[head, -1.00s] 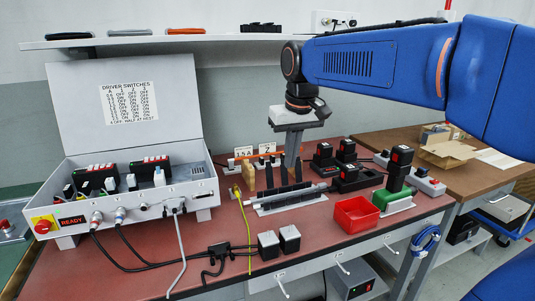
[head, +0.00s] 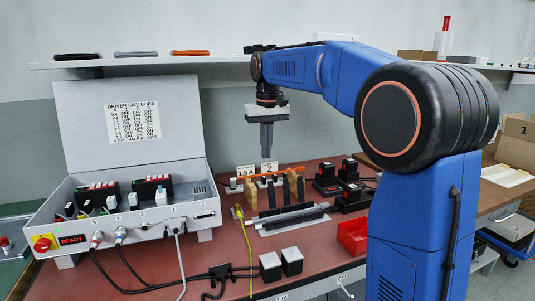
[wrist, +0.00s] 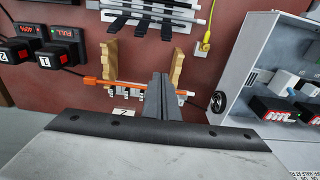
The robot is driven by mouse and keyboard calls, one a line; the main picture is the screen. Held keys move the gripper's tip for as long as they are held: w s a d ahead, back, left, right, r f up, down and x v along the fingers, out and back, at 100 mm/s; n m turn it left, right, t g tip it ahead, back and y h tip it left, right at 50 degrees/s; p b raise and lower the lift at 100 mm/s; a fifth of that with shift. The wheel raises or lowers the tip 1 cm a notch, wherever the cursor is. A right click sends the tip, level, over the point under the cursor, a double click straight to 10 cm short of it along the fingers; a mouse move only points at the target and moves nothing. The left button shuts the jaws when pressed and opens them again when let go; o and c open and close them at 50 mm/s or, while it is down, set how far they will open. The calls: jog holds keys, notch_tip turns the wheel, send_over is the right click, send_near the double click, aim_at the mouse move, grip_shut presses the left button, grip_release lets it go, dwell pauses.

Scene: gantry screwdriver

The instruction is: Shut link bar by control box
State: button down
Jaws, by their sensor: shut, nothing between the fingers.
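The open control box (head: 150,225) stands at the left of the bench, with a READY display and a lifted lid. To its right a thin orange bar (head: 275,177) lies across wooden supports (head: 250,193), near labels 1.5 A (head: 245,170) and Z (head: 269,167). The orange bar (wrist: 130,85) also shows in the wrist view, partly hidden by my fingers. I cannot tell for sure that it is the link bar. My gripper (head: 267,154) is shut and empty, pointing down above the labels. Its closed fingers (wrist: 160,78) show in the wrist view.
Black numbered blocks (head: 326,180) and a red bin (head: 352,235) stand to the right. Cables run from the box across the bench front, with a yellow cable (head: 240,212) beside the supports. A shelf (head: 110,62) runs behind.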

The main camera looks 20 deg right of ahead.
aim_at(272, 195)
jog(key=s+f, duration=0.3)
jog(key=f, duration=0.4)
jog(key=shift+s, duration=0.2)
dwell(0.5)
